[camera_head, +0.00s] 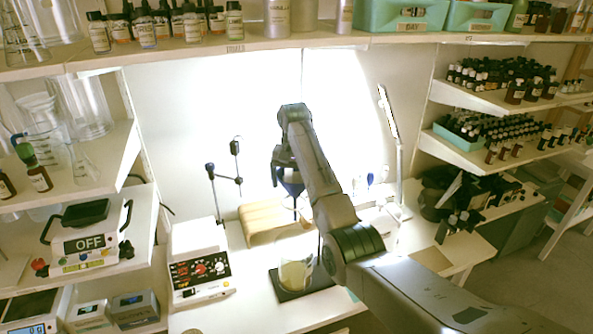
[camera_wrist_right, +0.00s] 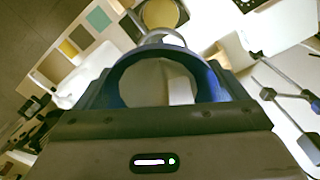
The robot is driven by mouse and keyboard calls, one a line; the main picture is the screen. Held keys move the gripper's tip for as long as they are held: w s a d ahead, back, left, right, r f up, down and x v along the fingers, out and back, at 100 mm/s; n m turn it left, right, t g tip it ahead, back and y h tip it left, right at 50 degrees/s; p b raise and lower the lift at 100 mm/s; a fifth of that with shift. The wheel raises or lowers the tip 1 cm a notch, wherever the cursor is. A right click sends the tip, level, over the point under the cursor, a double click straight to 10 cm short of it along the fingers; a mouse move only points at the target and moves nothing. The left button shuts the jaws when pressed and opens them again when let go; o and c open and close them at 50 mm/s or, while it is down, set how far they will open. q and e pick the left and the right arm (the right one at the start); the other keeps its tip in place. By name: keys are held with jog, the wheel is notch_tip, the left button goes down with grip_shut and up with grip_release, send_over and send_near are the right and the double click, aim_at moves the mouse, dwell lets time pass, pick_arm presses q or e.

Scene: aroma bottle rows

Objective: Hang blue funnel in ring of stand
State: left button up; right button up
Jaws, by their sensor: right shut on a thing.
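My right gripper (camera_head: 284,163) is shut on the blue funnel (camera_head: 292,187) and holds it in the air above the bench. In the right wrist view the funnel's wide blue mouth (camera_wrist_right: 208,82) sits between the jaws, facing the camera. A dark base plate (camera_head: 322,279) lies below on the bench with a beaker (camera_head: 294,274) of yellowish content on it. A thin dark upright shows beside the beaker, partly behind my arm. My left gripper is out of view.
Shelves of bottles (camera_head: 500,75) flank the bench. The bench front is clear.

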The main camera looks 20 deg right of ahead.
aim_at(293, 194)
jog(key=shift+s+a+f, duration=0.1)
jog(key=shift+a+f, duration=0.1)
jog(key=shift+f, duration=0.65)
jog(key=shift+d+f, duration=0.1)
jog(key=shift+f, duration=1.45)
jog(key=o, duration=0.7)
